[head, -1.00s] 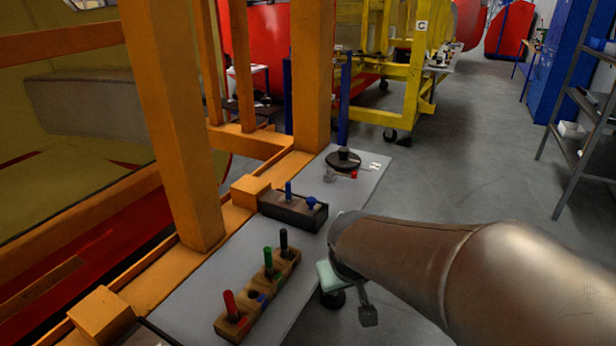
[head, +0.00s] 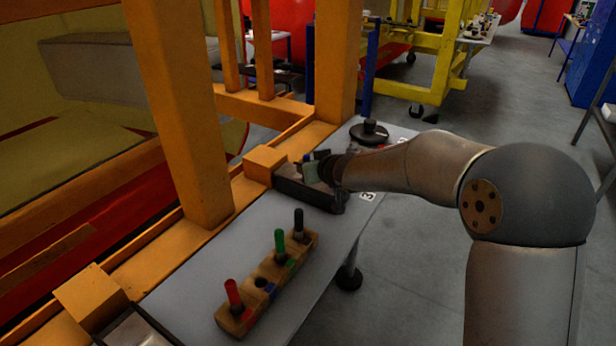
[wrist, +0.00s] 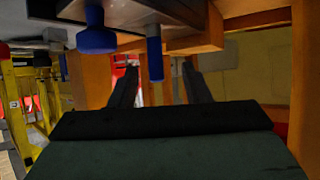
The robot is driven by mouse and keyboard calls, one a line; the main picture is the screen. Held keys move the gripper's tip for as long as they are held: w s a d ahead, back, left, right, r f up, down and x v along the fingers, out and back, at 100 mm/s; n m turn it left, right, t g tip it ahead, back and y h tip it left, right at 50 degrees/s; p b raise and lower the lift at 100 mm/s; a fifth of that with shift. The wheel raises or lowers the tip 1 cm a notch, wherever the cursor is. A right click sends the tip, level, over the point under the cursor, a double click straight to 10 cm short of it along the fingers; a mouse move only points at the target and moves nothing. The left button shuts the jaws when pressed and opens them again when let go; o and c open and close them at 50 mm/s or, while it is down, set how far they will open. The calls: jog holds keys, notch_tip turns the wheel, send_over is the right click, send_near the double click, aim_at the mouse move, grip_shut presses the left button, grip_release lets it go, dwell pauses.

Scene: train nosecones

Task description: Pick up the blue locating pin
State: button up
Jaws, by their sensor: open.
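The blue locating pin (wrist: 154,58) shows in the wrist view, which looks upside down, so the pin hangs from above. It appears in line with the gap between the two dark fingers of my gripper (wrist: 160,78). The fingers are apart and nothing is clasped; how far the pin is from them is unclear. Beside it is a blue round-headed knob (wrist: 96,38). In the head view my gripper (head: 322,172) is over the dark tray (head: 318,199), partly hiding its contents. A small bit of blue (head: 307,157) shows there.
A wooden block (head: 240,322) nearer on the grey table (head: 190,285) holds a red pin (head: 233,292), a green pin (head: 279,242), a black pin (head: 299,224) and an empty hole. An orange post (head: 180,120) stands left. A dark round base (head: 370,134) sits beyond the tray.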

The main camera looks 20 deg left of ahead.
jog(key=p+x, duration=0.1)
jog(key=x, duration=0.7)
jog(key=shift+w+d, duration=0.15)
jog(key=shift+d, duration=0.1)
grip_shut()
